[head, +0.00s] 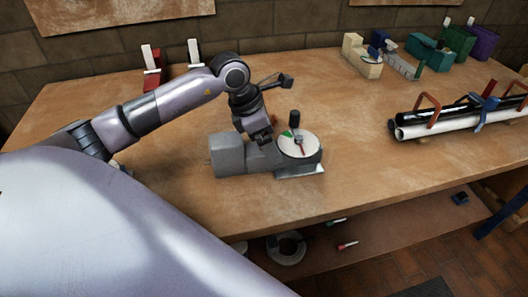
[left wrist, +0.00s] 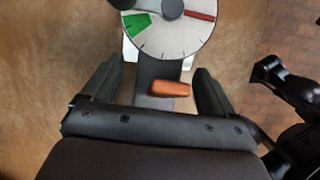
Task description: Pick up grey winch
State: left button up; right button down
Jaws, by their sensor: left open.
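The grey winch (head: 228,156) sits on the wooden workbench. It has a blocky grey body, a flat base and a round white dial with green and red marks and a black knob. In the left wrist view the winch's dial (left wrist: 165,38) lies just ahead of the fingers, with a dark grey bar and an orange piece (left wrist: 170,89) between them. My left gripper (head: 263,138) points down at the middle of the winch; its open fingers (left wrist: 158,72) lie either side of the bar. Contact cannot be told.
A rack with black and white tubes (head: 440,121) stands at right on the workbench (head: 380,180). Several coloured clamp-like devices (head: 430,50) line the back right, and a red one (head: 152,80) stands back left. A lower shelf holds a grey ring (head: 286,249). The bench right of the winch is clear.

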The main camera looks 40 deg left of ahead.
pick_arm(q)
jog(key=shift+f, duration=0.1)
jog(key=shift+c, duration=0.3)
jog(key=c, duration=1)
jog(key=shift+w, duration=0.1)
jog(key=c, duration=0.4)
jog(key=shift+o, duration=0.2)
